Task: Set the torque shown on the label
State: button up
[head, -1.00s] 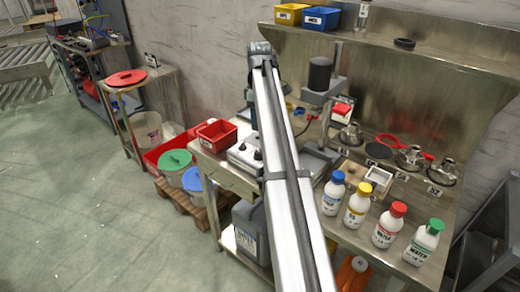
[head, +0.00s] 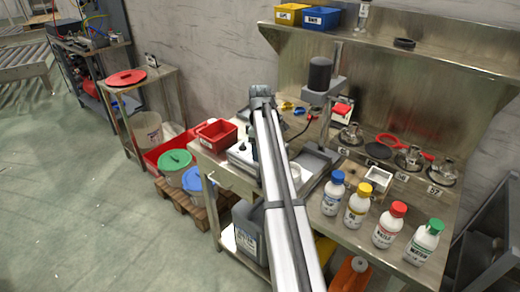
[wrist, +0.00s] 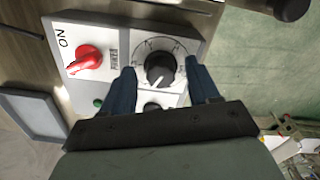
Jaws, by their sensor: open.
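In the wrist view a light control panel (wrist: 114,36) carries a black dial knob (wrist: 160,70) with a scale around it. My gripper (wrist: 160,78) is open, with its two blue fingers on either side of the knob; I cannot tell whether they touch it. A second black knob (wrist: 152,107) is partly hidden by the gripper body. A red switch (wrist: 84,60) marked ON and POWER sits left of the dial. In the head view the panel (head: 240,157) is partly hidden behind my arm. I cannot make out a torque label.
A black stirrer-like motor (head: 320,74) stands behind the panel. Bottles with blue, yellow, red and green caps, such as the blue-capped one (head: 333,192), stand on the bench to the right. A red bin (head: 215,134) is beside the panel.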

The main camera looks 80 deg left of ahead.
jog(key=c, duration=1)
jog(key=shift+c, duration=0.2)
jog(key=shift+m, duration=0.3)
jog(key=m, duration=0.5)
jog(key=shift+m, duration=0.3)
jog(key=m, duration=0.5)
jog(key=shift+s, duration=0.1)
jog(key=m, duration=0.6)
jog(key=shift+s+m, duration=0.1)
jog(key=shift+m, duration=0.2)
jog(key=m, duration=0.6)
